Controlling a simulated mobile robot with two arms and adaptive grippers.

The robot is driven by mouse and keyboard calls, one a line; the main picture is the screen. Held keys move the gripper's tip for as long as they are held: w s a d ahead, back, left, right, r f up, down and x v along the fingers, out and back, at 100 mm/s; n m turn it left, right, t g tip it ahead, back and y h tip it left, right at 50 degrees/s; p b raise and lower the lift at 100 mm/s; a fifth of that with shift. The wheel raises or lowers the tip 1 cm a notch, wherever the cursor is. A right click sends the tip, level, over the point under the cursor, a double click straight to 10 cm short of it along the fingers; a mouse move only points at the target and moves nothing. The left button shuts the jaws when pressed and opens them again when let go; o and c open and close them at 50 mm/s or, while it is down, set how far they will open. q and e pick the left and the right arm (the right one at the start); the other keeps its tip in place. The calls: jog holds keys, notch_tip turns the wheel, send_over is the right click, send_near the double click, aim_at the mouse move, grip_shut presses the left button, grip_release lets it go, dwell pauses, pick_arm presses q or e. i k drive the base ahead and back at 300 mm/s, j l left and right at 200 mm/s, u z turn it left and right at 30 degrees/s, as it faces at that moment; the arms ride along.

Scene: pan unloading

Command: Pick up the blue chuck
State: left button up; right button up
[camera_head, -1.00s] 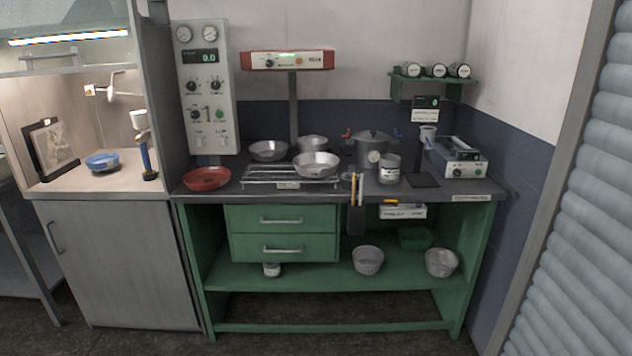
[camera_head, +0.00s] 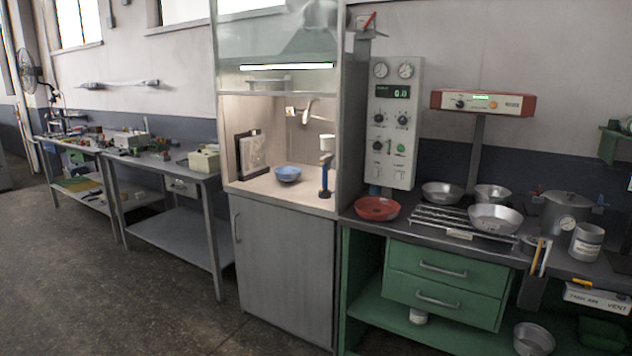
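I see nothing I can surely identify as a blue chuck. Two blue things stand in the lit cabinet: a shallow blue bowl (camera_head: 288,174) on its floor, and to its right an upright blue piece (camera_head: 325,178) on a dark base, with a white cup-like part above it. Small parts lie on the left benches, too small to tell apart. Neither of my grippers is in view.
The lit cabinet (camera_head: 275,270) has a grey door below and a raised glass front. Two grey benches (camera_head: 160,165) stand left. Open floor (camera_head: 110,300) lies front left.

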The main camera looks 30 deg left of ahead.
aim_at(284, 172)
jog(key=i+j, duration=0.2)
jog(key=j, duration=0.15)
jog(key=i+j, duration=0.2)
jog(key=i+j+z, duration=0.1)
jog(key=j, duration=0.35)
jog(key=i+j, duration=0.3)
jog(key=i+j+z, duration=0.1)
jog(key=j, duration=0.25)
jog(key=i+j, duration=0.4)
jog(key=j, duration=0.35)
jog(key=i+l+z, duration=0.05)
